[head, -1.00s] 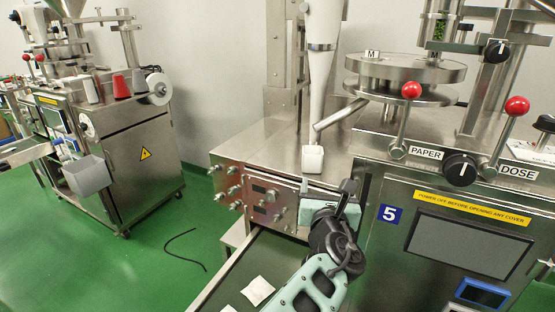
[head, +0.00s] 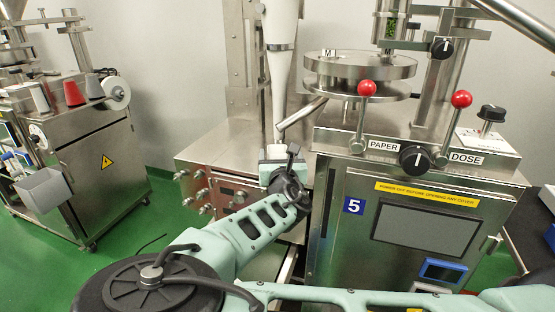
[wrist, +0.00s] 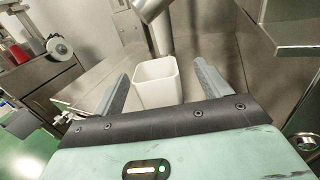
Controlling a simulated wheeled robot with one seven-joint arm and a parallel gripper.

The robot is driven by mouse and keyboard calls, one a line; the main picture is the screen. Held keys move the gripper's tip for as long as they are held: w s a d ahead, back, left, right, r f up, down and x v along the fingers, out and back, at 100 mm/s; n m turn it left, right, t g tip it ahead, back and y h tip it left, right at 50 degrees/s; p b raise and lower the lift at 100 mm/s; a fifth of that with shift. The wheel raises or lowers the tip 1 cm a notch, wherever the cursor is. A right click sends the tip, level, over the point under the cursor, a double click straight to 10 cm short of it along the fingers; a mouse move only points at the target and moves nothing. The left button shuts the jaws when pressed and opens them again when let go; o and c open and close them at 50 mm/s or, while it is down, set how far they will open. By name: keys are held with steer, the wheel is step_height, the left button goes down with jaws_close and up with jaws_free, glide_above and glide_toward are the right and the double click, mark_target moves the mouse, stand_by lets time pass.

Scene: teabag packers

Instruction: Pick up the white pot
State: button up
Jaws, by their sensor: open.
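The white pot (wrist: 157,84) is a small open-topped square cup on the steel ledge below the slanted metal chute. In the wrist view it stands upright between and just beyond the two fingers of my gripper (wrist: 160,92). The fingers are apart, with a gap on each side of the pot. In the head view my gripper (head: 285,155) reaches over the ledge, and only a small part of the pot (head: 276,156) shows behind it.
The steel chute (wrist: 160,30) comes down right above the pot. The machine marked 5 (head: 400,220) stands close on the right, with red-knobbed levers (head: 367,90). The bare ledge (head: 215,150) lies to the left. Another machine (head: 100,150) stands at the far left.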

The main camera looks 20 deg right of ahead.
mark_target(277, 146)
steer(key=x, duration=0.2)
steer(key=p+x, duration=0.1)
steer(key=x, duration=0.1)
steer(key=shift+w+a+f, duration=0.15)
steer(key=shift+w+f, duration=0.05)
steer(key=shift+w, duration=0.25)
steer(key=c, duration=1.1)
steer(key=shift+r, duration=0.15)
